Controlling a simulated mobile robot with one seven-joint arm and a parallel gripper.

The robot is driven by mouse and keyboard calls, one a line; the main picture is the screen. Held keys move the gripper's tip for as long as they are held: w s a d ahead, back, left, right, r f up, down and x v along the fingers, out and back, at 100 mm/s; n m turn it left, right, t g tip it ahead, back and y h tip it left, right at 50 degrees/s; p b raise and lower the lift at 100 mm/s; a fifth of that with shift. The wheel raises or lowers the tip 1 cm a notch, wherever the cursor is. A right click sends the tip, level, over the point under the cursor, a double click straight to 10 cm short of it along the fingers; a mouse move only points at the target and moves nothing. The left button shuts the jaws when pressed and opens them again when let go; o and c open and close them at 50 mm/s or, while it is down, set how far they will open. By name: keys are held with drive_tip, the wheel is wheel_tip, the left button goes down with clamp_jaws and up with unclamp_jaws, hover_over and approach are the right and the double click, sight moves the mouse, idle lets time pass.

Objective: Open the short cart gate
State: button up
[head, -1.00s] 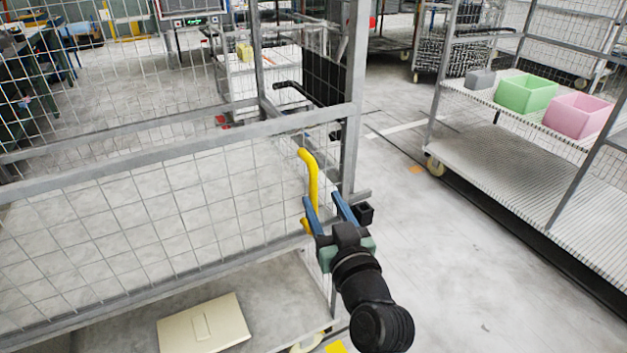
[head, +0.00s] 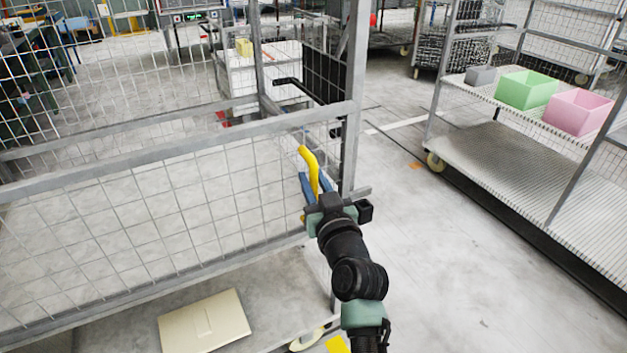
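The cart gate appears to be the low grey wire-mesh panel (head: 150,215) across the near side of the cart. It stands upright, and its right end meets the grey corner post (head: 355,100). A bent yellow handle (head: 309,160) is at the panel's right end beside the post. My gripper (head: 315,182) is at the handle's lower part, with one blue finger on each side of it. The fingers look open, with the handle between them; contact is unclear. The handle's lower end is partly hidden by my gripper.
A beige flat box (head: 205,322) lies below the panel. A black bar (head: 295,88) sticks out inside the cart's right end. At right, a shelf cart (head: 480,165) holds green (head: 526,90) and pink (head: 578,112) bins. The floor (head: 440,260) between the carts is clear.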

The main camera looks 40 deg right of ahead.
clamp_jaws()
idle(1.1)
